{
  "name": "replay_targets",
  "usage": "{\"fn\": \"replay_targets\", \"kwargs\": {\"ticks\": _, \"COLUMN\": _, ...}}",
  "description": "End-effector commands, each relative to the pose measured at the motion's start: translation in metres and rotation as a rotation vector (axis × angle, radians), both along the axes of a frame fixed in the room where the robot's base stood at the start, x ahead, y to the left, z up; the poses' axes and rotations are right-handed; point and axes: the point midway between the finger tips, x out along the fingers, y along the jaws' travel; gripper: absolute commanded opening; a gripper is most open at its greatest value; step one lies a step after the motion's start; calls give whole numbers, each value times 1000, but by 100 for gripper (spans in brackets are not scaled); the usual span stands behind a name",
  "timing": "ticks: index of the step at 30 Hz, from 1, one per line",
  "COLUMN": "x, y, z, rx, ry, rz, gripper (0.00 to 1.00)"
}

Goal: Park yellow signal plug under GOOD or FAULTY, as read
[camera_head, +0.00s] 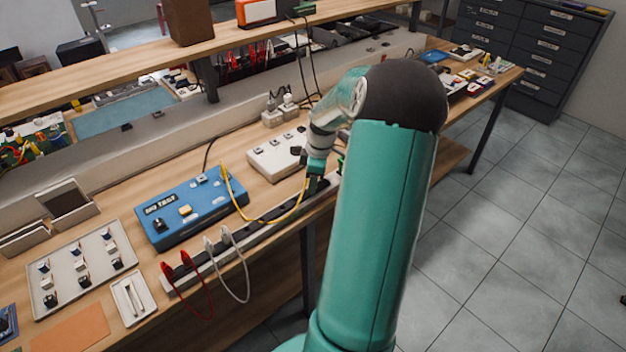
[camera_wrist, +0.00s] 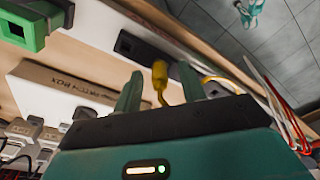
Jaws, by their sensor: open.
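The yellow signal plug (camera_wrist: 160,76) shows in the wrist view between my gripper's two green fingers (camera_wrist: 160,88). It stands at the dark strip (camera_wrist: 138,48); I cannot tell whether it is seated in it. My gripper is open around the plug. In the head view my gripper (camera_head: 317,184) is at the right end of the dark strip (camera_head: 262,232) along the bench's front edge. The yellow cable (camera_head: 270,221) runs from there to the blue tester (camera_head: 165,228), which has a yellowish button or lamp. The plug is hidden in the head view. I cannot read any GOOD or FAULTY label.
A white patch box (camera_head: 268,158) stands behind the strip. Red plugs (camera_head: 176,270) and white plugs (camera_head: 217,245) stand at its left part. A tray of small parts (camera_head: 75,278) and a small white dish (camera_head: 132,298) lie at left. Tiled floor is free at right.

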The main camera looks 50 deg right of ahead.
Motion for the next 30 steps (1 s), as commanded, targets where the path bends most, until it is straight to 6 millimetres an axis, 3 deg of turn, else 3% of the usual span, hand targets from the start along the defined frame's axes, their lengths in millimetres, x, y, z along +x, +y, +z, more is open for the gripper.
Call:
{"fn": "replay_targets", "kwargs": {"ticks": 5, "x": -2, "y": -2, "z": 19, "rx": -4, "ry": 0, "rz": -2, "gripper": 41}}
{"fn": "replay_targets", "kwargs": {"ticks": 18, "x": -12, "y": -8, "z": 111, "rx": -5, "ry": -2, "rz": -1, "gripper": 41}}
{"fn": "replay_targets", "kwargs": {"ticks": 30, "x": -15, "y": -10, "z": 143, "rx": -2, "ry": -1, "rz": 0, "gripper": 41}}
